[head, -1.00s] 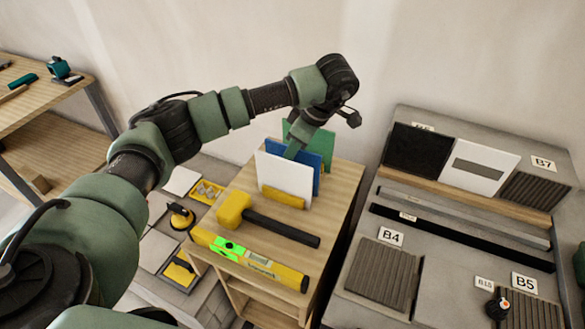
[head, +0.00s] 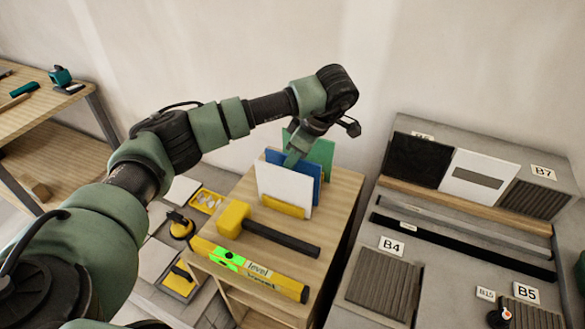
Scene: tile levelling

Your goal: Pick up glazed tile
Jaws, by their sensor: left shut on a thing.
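Glazed tiles stand upright in a yellow rack (head: 283,206) on the wooden stand: a white tile (head: 284,188) in front, a blue tile (head: 313,172) behind it and a green tile (head: 323,150) at the back. My left gripper (head: 292,158) reaches down among these tiles from above. It is shut on a tile, seemingly the blue one, but its fingertips are mostly hidden. The tile still stands among the others at rack height. My right gripper is not in view.
A yellow mallet (head: 234,219) and a yellow level (head: 248,268) lie in front of the rack on the wooden stand (head: 342,190). A grey board with labelled tiles (head: 405,150) is at the right. A workbench (head: 45,110) is at the far left.

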